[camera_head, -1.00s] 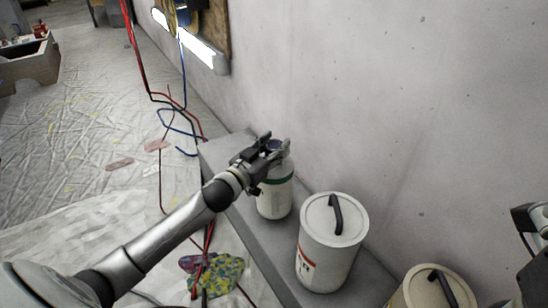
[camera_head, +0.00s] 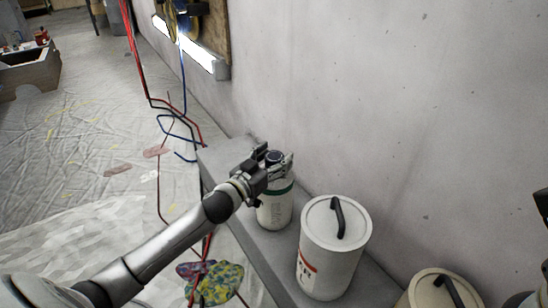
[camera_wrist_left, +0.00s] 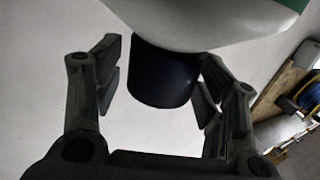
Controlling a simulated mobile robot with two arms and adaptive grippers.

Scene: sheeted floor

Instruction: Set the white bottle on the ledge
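The white bottle (camera_head: 274,210) with a green band and dark cap (camera_head: 273,157) stands upright on the grey ledge (camera_head: 222,158) along the wall. My left gripper (camera_head: 275,164) is at the bottle's top, its fingers on either side of the cap. In the left wrist view the dark cap (camera_wrist_left: 163,75) lies between the two spread fingers (camera_wrist_left: 158,85), with a clear gap on the left and a smaller one on the right. Only dark parts of my right arm show at the right edge of the head view; its finger state is unclear.
A large white canister (camera_head: 333,245) with a black handle stands on the ledge close to the bottle. A cream-lidded canister (camera_head: 425,290) is nearer. Red and blue cables (camera_head: 180,135) and a colourful cloth (camera_head: 218,284) lie left of the ledge.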

